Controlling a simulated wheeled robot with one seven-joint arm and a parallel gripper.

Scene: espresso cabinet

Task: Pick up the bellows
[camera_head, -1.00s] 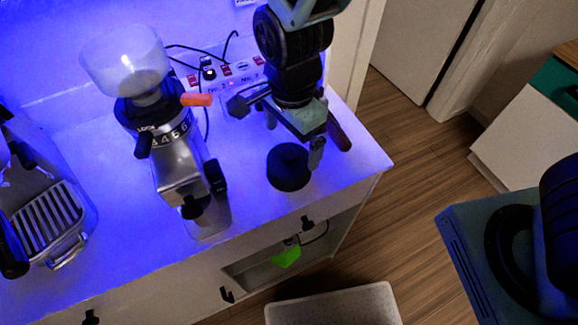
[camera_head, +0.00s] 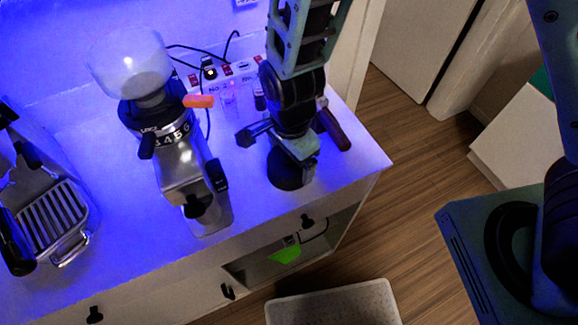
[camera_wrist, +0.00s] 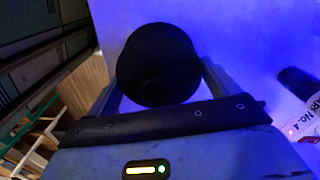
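The bellows is a short black cylinder (camera_head: 286,174) standing on the white counter near its front right corner. In the wrist view it shows as a round black shape (camera_wrist: 158,62) between my two fingers. My gripper (camera_head: 298,172) is above it, pointing down, and hides part of it in the head view. My gripper (camera_wrist: 160,85) is open in the wrist view, with one finger on either side of the bellows. A gap shows at the left finger; contact on the right side is hard to tell.
A silver grinder (camera_head: 185,165) with a clear hopper stands left of the bellows, and an espresso machine (camera_head: 50,210) is farther left. A brown-handled tool (camera_head: 333,130) lies behind my gripper. A power strip (camera_head: 240,72) runs along the wall. The counter edge is close in front.

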